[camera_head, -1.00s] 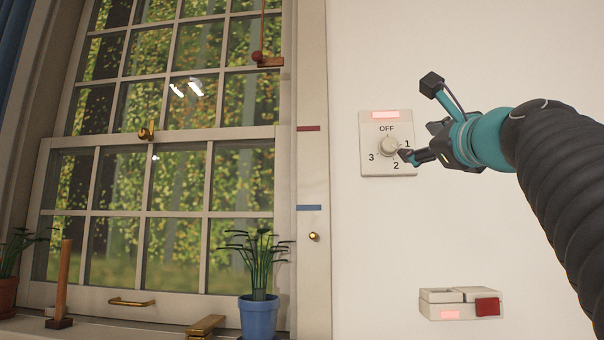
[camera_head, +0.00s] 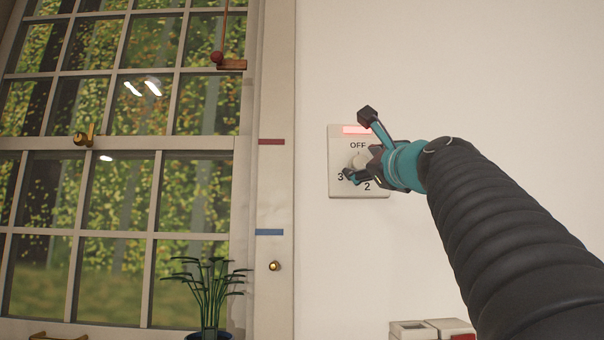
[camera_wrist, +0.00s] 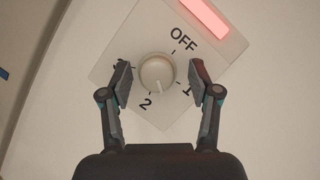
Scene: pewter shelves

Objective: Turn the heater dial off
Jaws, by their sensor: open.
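The heater dial (camera_head: 361,160) is a round cream knob on a square cream plate (camera_head: 338,148) on the wall. In the wrist view the dial (camera_wrist: 157,72) sits between the two fingers of my gripper (camera_wrist: 160,82), which is open. Gaps show between the knob and both fingers. A pale mark on the knob points to the lower side, seemingly between 1 and 2. OFF, 1 and 2 are readable there; the left finger mostly covers the 3. A red lamp (camera_wrist: 205,17) glows on the plate near OFF. In the head view my gripper (camera_head: 368,156) partly covers the dial and the 1.
A switch box (camera_head: 411,330) with a red part is on the wall below, cut by the frame edge. A paned window (camera_head: 150,150) with a potted plant (camera_head: 207,285) is at the left. A small brass knob (camera_head: 274,266) is on the window frame. The wall around the plate is bare.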

